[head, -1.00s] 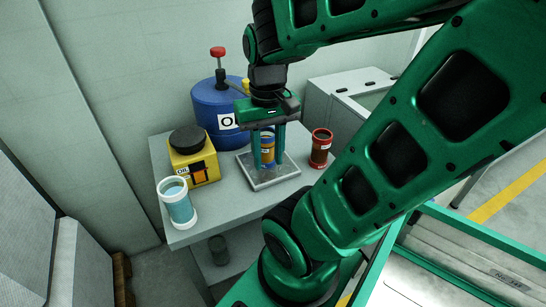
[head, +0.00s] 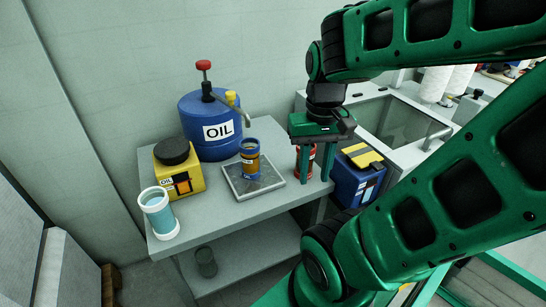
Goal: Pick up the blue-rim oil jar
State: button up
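The blue-rim oil jar (head: 250,160) is orange-brown with a blue rim and a dark label. It stands upright on a square grey tray (head: 235,170) on the table. My gripper (head: 316,180) is to the right of the jar and clear of it, pointing down near the table's right edge. Its two green fingers are apart, and I see nothing held between them. A red jar (head: 297,160) stands behind the fingers and is partly hidden by them; I cannot tell whether they touch it.
A blue oil drum (head: 190,122) with a pump, a yellow oil can (head: 165,178) and a white-rimmed cup (head: 158,222) stand on the grey table (head: 220,215). A blue container (head: 345,185) with a yellow top is right of my gripper. A sink (head: 400,125) lies beyond.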

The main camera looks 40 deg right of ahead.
aim_at(250, 159)
jog(key=z, duration=2.95)
jog(key=k, duration=1)
jog(key=u, duration=0.85)
jog(key=i, duration=0.2)
